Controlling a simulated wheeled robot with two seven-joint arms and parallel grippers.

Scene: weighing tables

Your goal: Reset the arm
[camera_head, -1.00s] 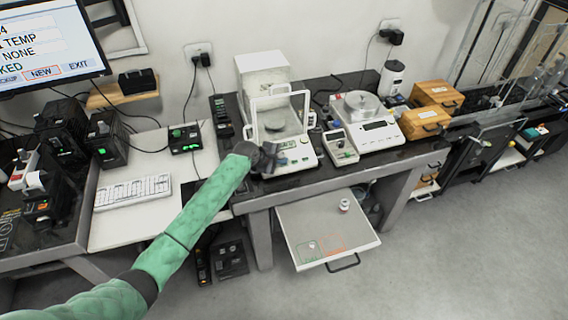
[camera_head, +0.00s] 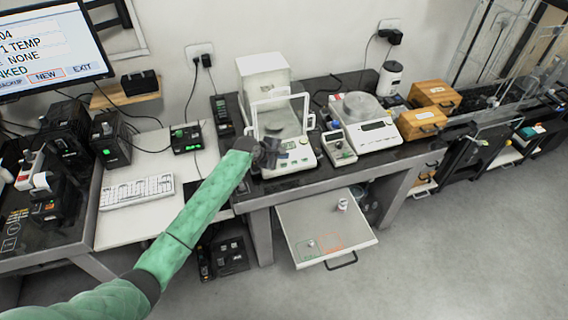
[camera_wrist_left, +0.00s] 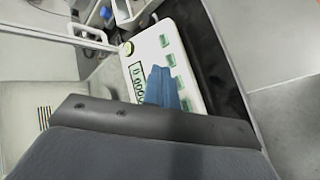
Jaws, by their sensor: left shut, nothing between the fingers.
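My left arm, in a green sleeve, reaches from the lower left of the head view to the front of the analytical balance (camera_head: 290,160). My left gripper (camera_head: 270,158) is shut and empty, over the left part of the balance's front panel. In the left wrist view the closed blue fingertips (camera_wrist_left: 162,88) lie in front of the balance's display and green buttons (camera_wrist_left: 170,58). I cannot tell whether they touch the panel. My right gripper is not in view.
A second balance (camera_head: 366,125) and a small white device (camera_head: 338,147) stand to the right on the dark table. Below, an open drawer (camera_head: 315,223) holds a small container (camera_head: 342,205). A keyboard (camera_head: 137,191) and monitor (camera_head: 50,50) are at left. Wooden boxes (camera_head: 435,95) stand further right.

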